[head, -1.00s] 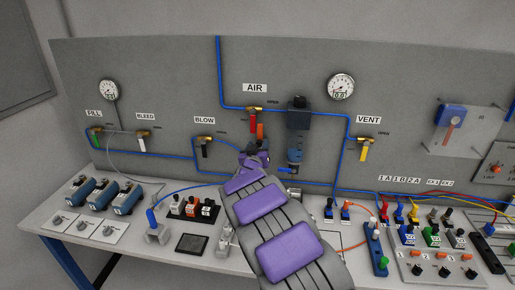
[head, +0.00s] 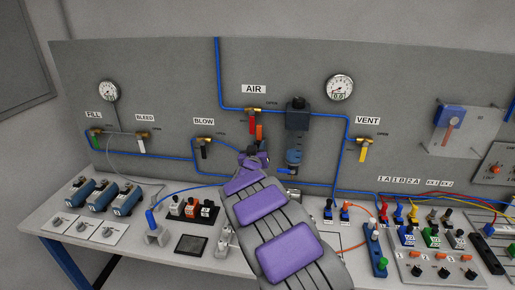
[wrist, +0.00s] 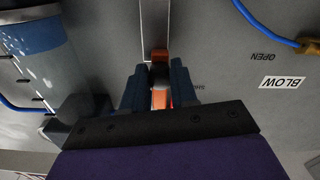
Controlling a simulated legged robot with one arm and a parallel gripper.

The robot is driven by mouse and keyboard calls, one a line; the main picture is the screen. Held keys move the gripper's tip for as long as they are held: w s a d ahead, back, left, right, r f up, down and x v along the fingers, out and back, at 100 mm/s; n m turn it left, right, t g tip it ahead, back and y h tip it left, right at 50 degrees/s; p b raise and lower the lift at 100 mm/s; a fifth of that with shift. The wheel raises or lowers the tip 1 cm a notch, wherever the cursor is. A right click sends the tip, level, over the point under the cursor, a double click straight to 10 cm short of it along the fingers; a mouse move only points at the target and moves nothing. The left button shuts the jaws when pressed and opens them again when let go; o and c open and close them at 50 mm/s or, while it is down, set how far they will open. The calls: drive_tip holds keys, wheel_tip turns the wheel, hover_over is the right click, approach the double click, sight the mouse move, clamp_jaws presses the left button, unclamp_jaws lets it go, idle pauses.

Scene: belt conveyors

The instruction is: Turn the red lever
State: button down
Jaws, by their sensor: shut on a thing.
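The red lever (head: 250,124) hangs down from the brass valve under the AIR label on the grey panel. My gripper (head: 257,141) is at the lever, with an orange part showing just right of the red. In the wrist view, which is upside down, the two blue-grey fingers of my gripper (wrist: 160,95) are close together around a narrow orange-red piece (wrist: 160,99), which appears to be the lever. A dark knob-like part covers some of it. The exact contact between fingers and lever is hard to see.
A dark and blue regulator unit (head: 296,125) is mounted just right of the lever. The BLOW valve (head: 204,146) is to the left and the VENT valve (head: 363,148) to the right. Blue tubing (head: 219,75) runs around them. A bench (head: 150,250) with switches and connectors stands below.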

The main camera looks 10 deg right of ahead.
drive_tip(key=shift+f, duration=0.1)
wheel_tip(320, 180, down, 6)
drive_tip(key=shift+a+r+p, duration=0.1)
drive_tip(key=shift+r+p, duration=0.15)
drive_tip(key=shift+p, duration=0.65)
